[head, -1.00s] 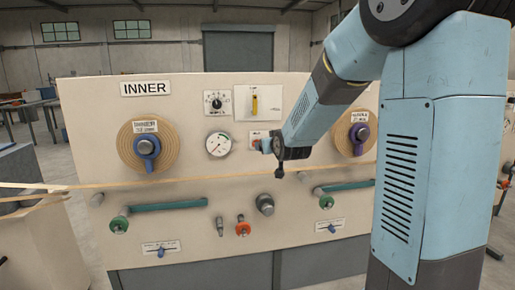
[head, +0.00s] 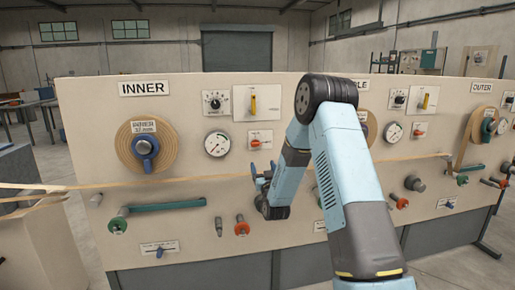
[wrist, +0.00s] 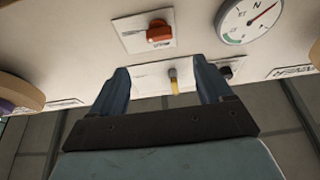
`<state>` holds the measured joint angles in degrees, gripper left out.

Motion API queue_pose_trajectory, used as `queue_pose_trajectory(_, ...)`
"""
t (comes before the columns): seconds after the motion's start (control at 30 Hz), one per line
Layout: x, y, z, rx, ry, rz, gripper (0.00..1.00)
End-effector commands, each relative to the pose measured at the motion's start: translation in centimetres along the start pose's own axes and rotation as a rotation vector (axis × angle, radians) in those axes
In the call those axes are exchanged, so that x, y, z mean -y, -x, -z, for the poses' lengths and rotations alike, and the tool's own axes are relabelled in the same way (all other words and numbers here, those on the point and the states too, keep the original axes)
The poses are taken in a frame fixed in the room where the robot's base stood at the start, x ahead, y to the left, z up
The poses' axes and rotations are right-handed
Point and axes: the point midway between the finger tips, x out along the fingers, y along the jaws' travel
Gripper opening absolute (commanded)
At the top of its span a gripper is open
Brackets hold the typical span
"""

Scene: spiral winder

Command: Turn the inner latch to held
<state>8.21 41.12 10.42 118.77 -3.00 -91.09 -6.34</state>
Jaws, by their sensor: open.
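The inner section of the cream panel carries an INNER sign (head: 145,88). No readable label tells me which control is the latch. A yellow lever (head: 253,103) stands upright on a white plate; it also shows between my fingers in the wrist view (wrist: 173,82). Below it is a red switch (head: 255,143) on a small plate, also in the wrist view (wrist: 158,32). A small blue lever (head: 160,252) sits on a labelled plate low at left. My gripper (head: 262,173) is open and empty, in front of the panel below the red switch; its fingers show in the wrist view (wrist: 163,70).
A dial gauge (head: 217,144) is left of the red switch. A tan spool (head: 128,157) with a blue hub is further left. A tan strip (head: 100,186) crosses the panel. A green bar (head: 168,206) and orange knob (head: 241,227) stick out below.

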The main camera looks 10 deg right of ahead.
Motion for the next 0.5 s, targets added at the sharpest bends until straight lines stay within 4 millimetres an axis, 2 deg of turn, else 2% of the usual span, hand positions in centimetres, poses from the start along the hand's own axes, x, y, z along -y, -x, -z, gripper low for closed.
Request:
queue_pose_trajectory(0.17,-0.1,-0.6,-0.3,-0.014,-0.001,-0.003,0.79)
queue_pose_trajectory(0.27,-0.1,-1.8,-0.2,-0.015,-0.001,-0.003,0.79)
queue_pose_trajectory(0.5,-0.1,-5.9,-0.1,-0.014,-0.001,-0.004,0.79)
